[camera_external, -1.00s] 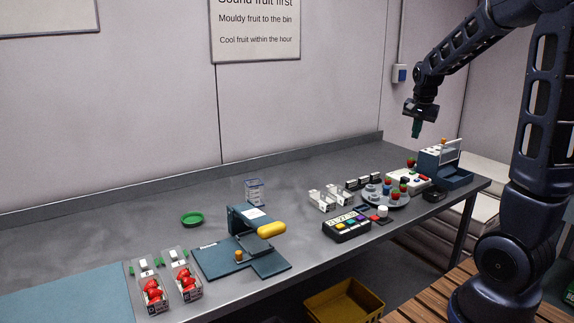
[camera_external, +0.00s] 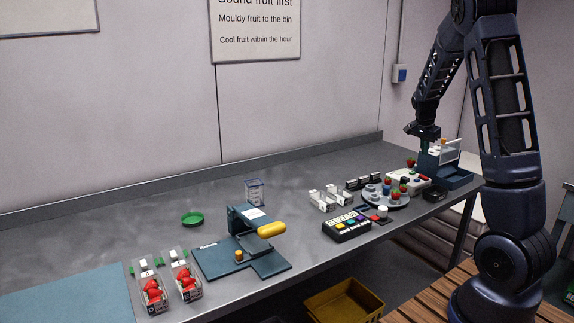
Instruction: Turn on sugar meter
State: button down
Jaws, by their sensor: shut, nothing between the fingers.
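A dark blue device with a clear raised lid (camera_external: 449,179) stands near the right end of the bench. I cannot tell for sure which one is the sugar meter. My gripper (camera_external: 424,150) is shut and empty, pointing down at the left upper part of the blue device. It covers part of the device's top. From this view I cannot tell whether the fingertips touch it.
A round grey tray of berries (camera_external: 372,200) and a keypad box with coloured buttons (camera_external: 347,229) lie left of the units.

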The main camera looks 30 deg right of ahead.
aim_at(421, 175)
jog(key=x, duration=0.8)
jog(key=shift+w+a+f, duration=0.1)
jog(key=shift+a+f, duration=0.05)
jog(key=shift+a, duration=0.25)
jog(key=shift+w+f, duration=0.1)
jog(key=shift+f, duration=0.45)
jog(key=shift+w+f, duration=0.1)
jog(key=shift+f, duration=0.05)
